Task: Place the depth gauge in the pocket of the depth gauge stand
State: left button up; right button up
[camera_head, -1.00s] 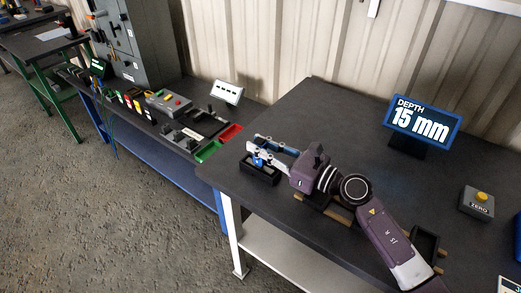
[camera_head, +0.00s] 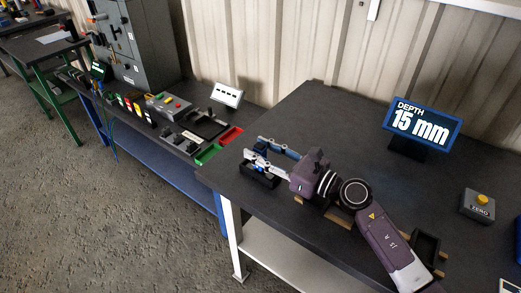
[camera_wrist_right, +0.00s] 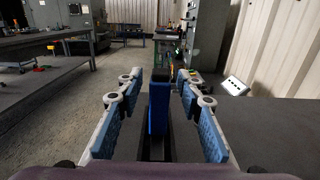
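The depth gauge (camera_wrist_right: 158,108), blue with a dark top, stands upright between the fingers of my right gripper in the wrist view. Its lower end meets a black part, which looks like the depth gauge stand; how deep it sits I cannot tell. In the head view the small black stand (camera_head: 258,178) is at the table's left corner, partly covered by the fingers. My right gripper (camera_head: 270,155) is open around the gauge; the wrist view shows its blue-padded fingers (camera_wrist_right: 160,110) with gaps on both sides. My left gripper is not in view.
A sign reading "DEPTH 15 mm" (camera_head: 424,124) stands at the back of the dark table (camera_head: 325,115). A ZERO button box (camera_head: 478,205) is at the right. A black tray (camera_head: 425,247) lies beside my right arm. The back middle of the table is clear.

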jog(key=b+v, duration=0.3)
jog(key=v, duration=0.8)
jog(key=shift+f, duration=0.1)
jog(key=shift+s+d, duration=0.35)
jog(key=shift+d, duration=0.05)
jog(key=shift+r, duration=0.25)
